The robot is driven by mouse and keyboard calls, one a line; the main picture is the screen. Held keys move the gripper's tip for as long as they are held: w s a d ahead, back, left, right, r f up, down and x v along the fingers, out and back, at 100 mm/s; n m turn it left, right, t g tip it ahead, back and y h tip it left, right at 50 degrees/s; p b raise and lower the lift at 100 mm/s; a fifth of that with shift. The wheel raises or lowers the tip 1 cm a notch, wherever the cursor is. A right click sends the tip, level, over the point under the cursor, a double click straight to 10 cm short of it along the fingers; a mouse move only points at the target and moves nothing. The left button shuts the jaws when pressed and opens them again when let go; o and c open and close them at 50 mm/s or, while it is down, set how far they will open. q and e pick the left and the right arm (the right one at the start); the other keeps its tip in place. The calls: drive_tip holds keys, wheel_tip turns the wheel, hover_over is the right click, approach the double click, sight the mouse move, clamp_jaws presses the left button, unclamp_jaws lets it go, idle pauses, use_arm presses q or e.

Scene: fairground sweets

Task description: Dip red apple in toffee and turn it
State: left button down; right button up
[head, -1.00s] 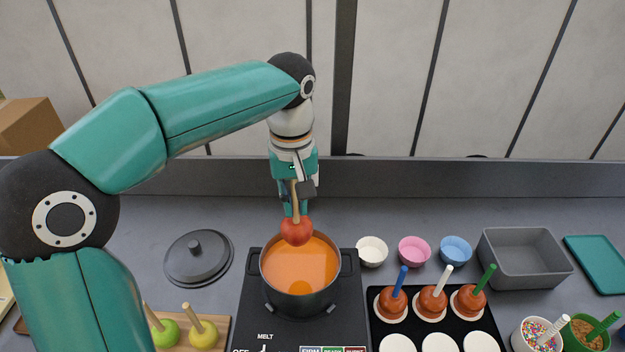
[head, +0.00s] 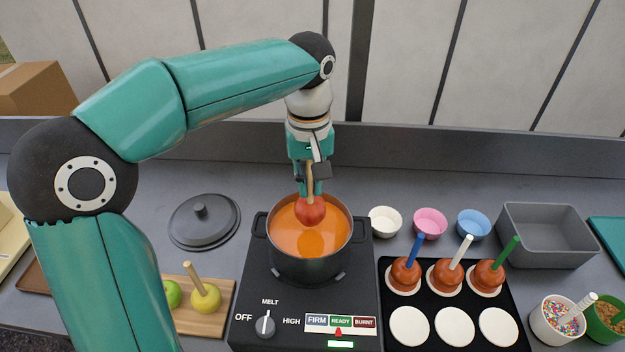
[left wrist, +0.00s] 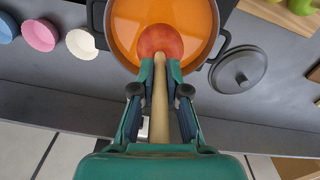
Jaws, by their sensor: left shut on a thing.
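My left gripper (head: 309,184) is shut on the wooden stick (head: 310,178) of a red apple (head: 310,211). The apple hangs at the stick's lower end, inside the rim outline of the dark pot (head: 307,268) of orange toffee (head: 325,238). In the left wrist view the fingers (left wrist: 160,72) flank the stick, and the apple (left wrist: 160,41) shows against the toffee (left wrist: 195,20). I cannot tell whether the apple's underside touches the toffee. My right gripper is out of view.
The pot stands on a black hob with a knob (head: 265,325) and a FIRM/READY/BURNT gauge (head: 341,322), its red marker under READY. A lid (head: 205,228) and apple board (head: 200,322) are left. Coated apples (head: 405,274) on a black tray (head: 384,318) and cups (head: 385,222) are right.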

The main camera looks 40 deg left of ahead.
use_arm(q)
drive_tip(key=shift+f+b, duration=3.35)
drive_tip(key=shift+f, duration=1.4)
